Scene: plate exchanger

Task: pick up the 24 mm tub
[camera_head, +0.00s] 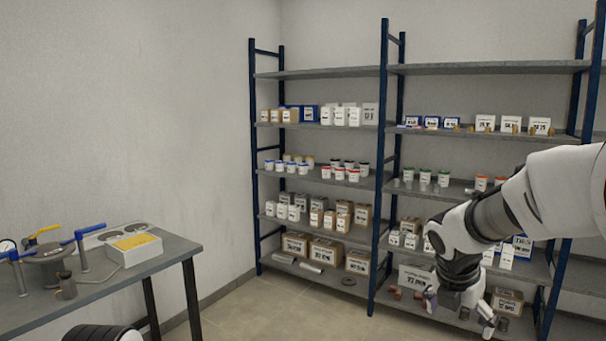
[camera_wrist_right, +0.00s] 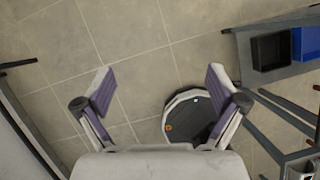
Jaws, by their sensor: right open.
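Small white tubs with coloured lids stand on the shelf rack's middle level in the head view. One group has red and black lids (camera_head: 340,174), one has blue and yellow lids (camera_head: 286,167), one has green lids (camera_head: 426,177) and one has orange-red lids (camera_head: 481,183). Their labels are too small to read, so I cannot tell which is the 24 mm tub. My right gripper (camera_head: 460,312) points down in front of the lower right shelves, apart from the tubs. The wrist view shows its fingers (camera_wrist_right: 160,82) spread and empty above the floor. My left gripper is not in view.
My right arm hides part of the right shelves. Labelled boxes (camera_head: 326,250) fill other levels. A grey workbench (camera_head: 178,257) with a clamp-like fixture and a yellow-topped box stands at left. The wrist view shows a black bin (camera_wrist_right: 271,51) and a blue bin (camera_wrist_right: 306,42). Floor before the rack is clear.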

